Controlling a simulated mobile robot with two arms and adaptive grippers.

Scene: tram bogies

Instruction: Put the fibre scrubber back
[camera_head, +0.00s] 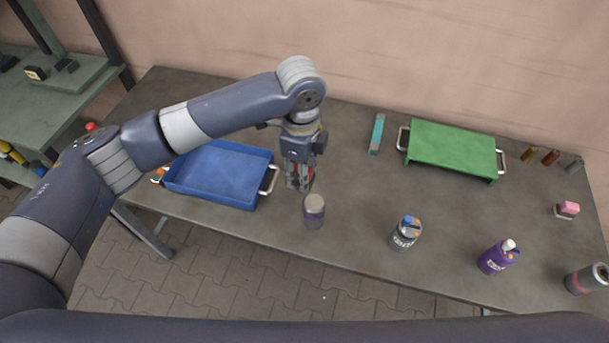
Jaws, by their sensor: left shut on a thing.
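My left gripper (299,182) points down over the table between the blue tray and the grey-lidded jar. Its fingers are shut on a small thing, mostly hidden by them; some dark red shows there. I cannot make out whether this is the fibre scrubber. A pink and pale block (567,209) lies at the right of the table, and a long teal piece (377,134) lies near the back; I cannot tell if either is the scrubber. My right gripper is not in view.
The blue tray (205,193) stands left of my gripper, the grey-lidded jar (314,211) just in front. A green tray-like stand (452,148) is at the back right. A grey bottle (405,233), a purple bottle (497,257) and a dark can (586,279) line the front.

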